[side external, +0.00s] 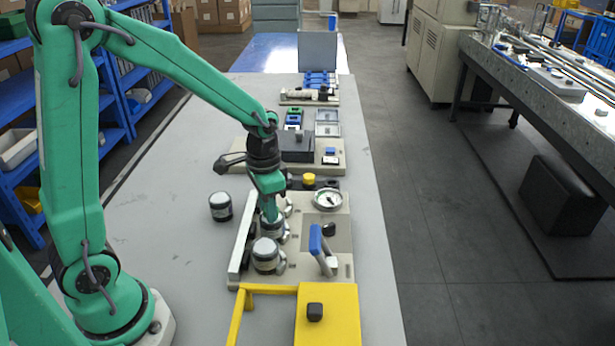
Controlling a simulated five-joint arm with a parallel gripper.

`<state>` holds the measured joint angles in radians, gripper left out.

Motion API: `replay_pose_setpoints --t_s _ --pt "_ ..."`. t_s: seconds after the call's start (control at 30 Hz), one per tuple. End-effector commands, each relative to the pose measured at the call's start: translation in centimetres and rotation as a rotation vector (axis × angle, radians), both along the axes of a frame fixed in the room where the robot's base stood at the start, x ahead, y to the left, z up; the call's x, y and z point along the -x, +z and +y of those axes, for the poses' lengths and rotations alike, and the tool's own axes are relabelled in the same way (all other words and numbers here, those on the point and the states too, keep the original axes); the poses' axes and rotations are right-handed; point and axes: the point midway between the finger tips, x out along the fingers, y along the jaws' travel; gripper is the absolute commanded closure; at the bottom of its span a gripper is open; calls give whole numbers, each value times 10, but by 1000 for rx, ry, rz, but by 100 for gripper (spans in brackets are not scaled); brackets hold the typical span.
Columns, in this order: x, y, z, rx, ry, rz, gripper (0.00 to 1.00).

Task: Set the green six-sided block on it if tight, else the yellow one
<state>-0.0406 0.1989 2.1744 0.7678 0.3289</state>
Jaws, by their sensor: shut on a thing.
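My gripper (270,218) points down over the beige flow wrapper plate (290,277) and is shut on a dark roll with a pale band (273,230); the fingers partly hide it. A similar roll (266,257) stands just in front of it on the plate. The yellow block (309,178) sits on a dark strip (326,184) at the plate's back edge; its sides are too small to count. I cannot make out a green six-sided block; my arm hides part of that strip.
A third roll (220,206) stands on the grey table left of the plate. A round gauge (328,199) and a blue-handled lever (316,239) are on the plate's right. A yellow frame (340,315) stands in front. The table's left side is mostly clear.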

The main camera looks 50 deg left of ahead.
Motion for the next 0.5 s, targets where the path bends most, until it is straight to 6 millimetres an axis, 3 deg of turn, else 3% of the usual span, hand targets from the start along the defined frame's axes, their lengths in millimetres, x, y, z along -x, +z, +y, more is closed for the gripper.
replay_pose_setpoints --t_s 0.13,0.17,0.3,0.5 --pt "0 0 0 0 0 0 92" --pt "0 0 0 0 0 0 69" --pt "0 0 0 0 0 0 46" --pt "0 0 0 0 0 0 46"
